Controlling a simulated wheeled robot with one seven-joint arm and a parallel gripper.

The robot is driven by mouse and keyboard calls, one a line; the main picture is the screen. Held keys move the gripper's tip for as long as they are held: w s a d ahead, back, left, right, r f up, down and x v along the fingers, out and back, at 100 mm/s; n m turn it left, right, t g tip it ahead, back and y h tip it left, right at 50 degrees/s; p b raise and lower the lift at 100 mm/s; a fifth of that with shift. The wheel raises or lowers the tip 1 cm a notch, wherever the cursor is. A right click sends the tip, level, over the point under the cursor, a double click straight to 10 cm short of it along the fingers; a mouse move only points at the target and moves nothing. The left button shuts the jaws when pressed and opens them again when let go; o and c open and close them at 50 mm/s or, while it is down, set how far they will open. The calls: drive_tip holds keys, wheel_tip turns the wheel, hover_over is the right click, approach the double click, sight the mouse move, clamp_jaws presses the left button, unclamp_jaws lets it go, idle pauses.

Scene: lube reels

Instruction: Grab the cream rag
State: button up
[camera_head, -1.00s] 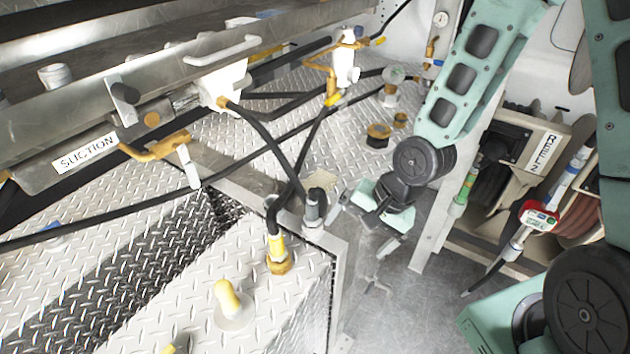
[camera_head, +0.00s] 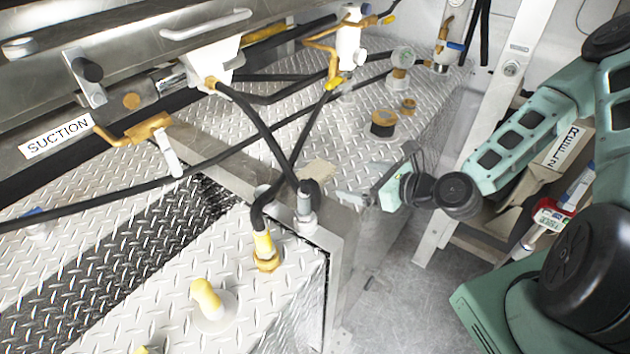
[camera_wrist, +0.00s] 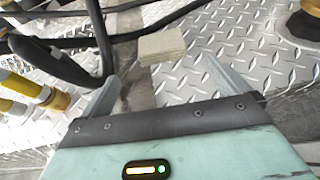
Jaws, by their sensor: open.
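The cream rag (camera_head: 318,172) is a small, flat, folded piece lying on the diamond plate near the edge of the metal frame, just right of the crossing black hoses.
Black hoses with a yellow-and-brass fitting (camera_head: 265,250) stand left of the rag. A black-and-brass cap (camera_head: 383,122) sits on the plate behind. A metal frame edge (camera_head: 333,240) runs below my gripper.

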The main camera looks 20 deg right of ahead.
drive_tip(key=p+x, duration=0.1)
drive_tip(key=x, duration=0.2)
drive_tip(key=shift+w+a, duration=0.1)
drive_tip(key=shift+a, duration=0.1)
drive_tip(key=shift+w+d+f+b, duration=0.1)
drive_tip(key=shift+d+f+b, duration=0.2)
drive_tip(key=shift+b, duration=0.9)
drive_tip(key=shift+w+b, duration=0.15)
drive_tip(key=shift+b, duration=0.4)
drive_tip(key=b, duration=0.3)
drive_tip(key=shift+w+a+f, duration=0.1)
drive_tip(key=shift+w, duration=0.3)
drive_tip(key=shift+a+b, duration=0.1)
drive_tip(key=shift+b, duration=0.6)
drive_tip(key=b, duration=0.3)
drive_tip(key=shift+w+a+f, duration=0.15)
drive_tip(key=shift+a+f, duration=0.05)
